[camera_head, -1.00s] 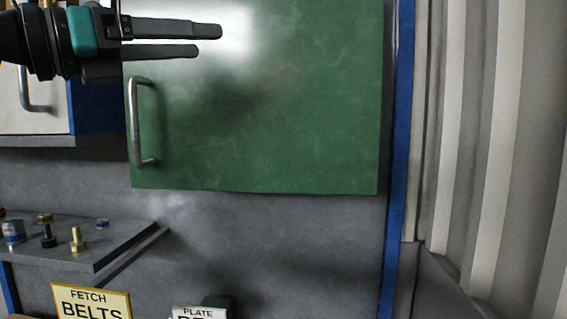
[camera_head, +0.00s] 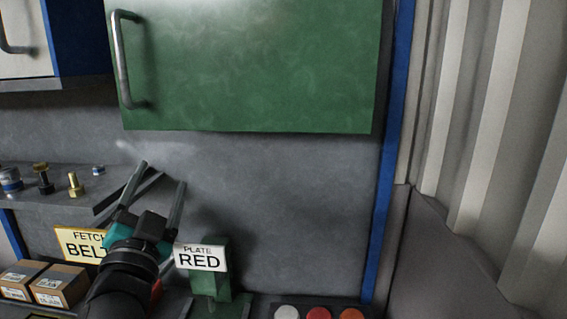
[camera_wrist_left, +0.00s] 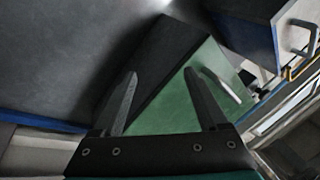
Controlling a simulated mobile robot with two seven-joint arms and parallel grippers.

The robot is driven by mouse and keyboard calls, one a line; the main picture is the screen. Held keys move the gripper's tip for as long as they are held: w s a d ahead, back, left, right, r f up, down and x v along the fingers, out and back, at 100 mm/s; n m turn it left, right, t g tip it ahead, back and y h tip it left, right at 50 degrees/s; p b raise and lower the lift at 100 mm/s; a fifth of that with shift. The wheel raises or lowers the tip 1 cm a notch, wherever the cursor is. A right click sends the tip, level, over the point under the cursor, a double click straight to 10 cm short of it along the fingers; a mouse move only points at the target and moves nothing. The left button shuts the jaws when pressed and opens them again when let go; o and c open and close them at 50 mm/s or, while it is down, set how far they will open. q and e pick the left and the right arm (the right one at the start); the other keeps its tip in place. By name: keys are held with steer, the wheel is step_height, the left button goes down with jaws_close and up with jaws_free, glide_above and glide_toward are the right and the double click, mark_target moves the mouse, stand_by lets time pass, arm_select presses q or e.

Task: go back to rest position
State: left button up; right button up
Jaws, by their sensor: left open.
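My left gripper (camera_head: 160,180) is open and empty in the head view, its two fingers pointing up between the shelf and the sign reading PLATE RED. In the left wrist view the open fingers (camera_wrist_left: 165,100) show with nothing between them. The green cabinet door (camera_head: 250,65) with its metal handle (camera_head: 125,60) is above the gripper and apart from it. The green door (camera_wrist_left: 180,100) also shows behind the fingers in the wrist view. My right gripper is in neither view.
A grey shelf (camera_head: 95,208) with bolts is at the left. A yellow BELTS sign (camera_head: 75,243), cardboard boxes (camera_head: 58,284), the PLATE RED sign (camera_head: 200,257) and coloured round pieces (camera_head: 319,313) are below. The grey wall (camera_head: 290,210) right of the gripper is bare.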

arm_select(q)
steer(key=s+f+n+g, duration=0.2)
steer(key=s+f+g, duration=0.3)
steer(key=f, duration=0.7)
steer(key=s+f+n+g, duration=0.3)
steer(key=s+f+g, duration=0.2)
steer(key=f, duration=0.8)
steer(key=s+d+f+g+h, duration=0.1)
steer(key=s+d+f+g, duration=0.1)
steer(key=s+f+g, duration=0.5)
steer(key=s+d+f+g+h, duration=0.15)
steer(key=s+f, duration=0.35)
steer(key=s, duration=0.7)
step_height(320, 180, down, 26)
steer(key=g+b, duration=0.1)
steer(key=b, duration=0.6)
steer(key=s+a+f+g+b, duration=0.1)
steer(key=s+f+b, duration=0.2)
steer(key=s+f, duration=0.5)
steer(key=s+a+f+b, duration=0.1)
steer(key=s+f+b, duration=0.3)
steer(key=f, duration=1.2)
steer(key=s+y, duration=0.1)
steer(key=s, duration=0.3)
steer(key=shift+a+g, duration=0.15)
steer(key=shift+g, duration=0.2)
